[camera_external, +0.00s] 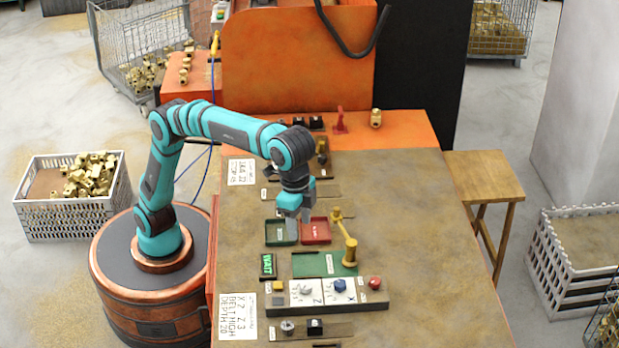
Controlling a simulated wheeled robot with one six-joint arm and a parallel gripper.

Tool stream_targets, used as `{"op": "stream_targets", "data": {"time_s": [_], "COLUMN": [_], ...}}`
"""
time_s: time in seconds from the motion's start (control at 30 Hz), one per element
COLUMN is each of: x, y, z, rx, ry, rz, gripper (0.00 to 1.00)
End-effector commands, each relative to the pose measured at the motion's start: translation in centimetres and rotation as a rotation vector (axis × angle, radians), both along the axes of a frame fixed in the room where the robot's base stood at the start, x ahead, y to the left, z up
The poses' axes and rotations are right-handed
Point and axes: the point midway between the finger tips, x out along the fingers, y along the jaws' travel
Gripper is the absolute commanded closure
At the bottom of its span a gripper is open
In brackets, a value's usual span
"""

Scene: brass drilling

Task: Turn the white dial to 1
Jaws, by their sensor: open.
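The white dial (305,289) sits on a white plate in the control strip near the front of the bench. Its pointer and scale marks are too small to read. A blue dial (341,285) is on a similar plate just right of it. My gripper (299,217) points down above the small green and red trays, behind the white dial and apart from it. It is open, and I see nothing held in it. The fingertips are small and partly blend with the trays.
A green tray (281,241) and a red tray (316,240) lie below my gripper. A brass post with an arm (350,248) stands to their right. A red knob (375,282) and yellow button (278,286) flank the dials. The bench's right side is clear.

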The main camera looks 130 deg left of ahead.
Motion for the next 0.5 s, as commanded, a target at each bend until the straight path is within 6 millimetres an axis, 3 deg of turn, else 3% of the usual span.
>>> {"op": "stream_targets", "data": {"time_s": [0.2,0.5], "x": [2.0,2.3], "y": [-0.6,-0.7], "z": [-1.7,-3.5], "rx": [0.006,0.008], "ry": [0.08,0.098], "rz": [0.013,0.017], "gripper": [0.49,0.49]}}
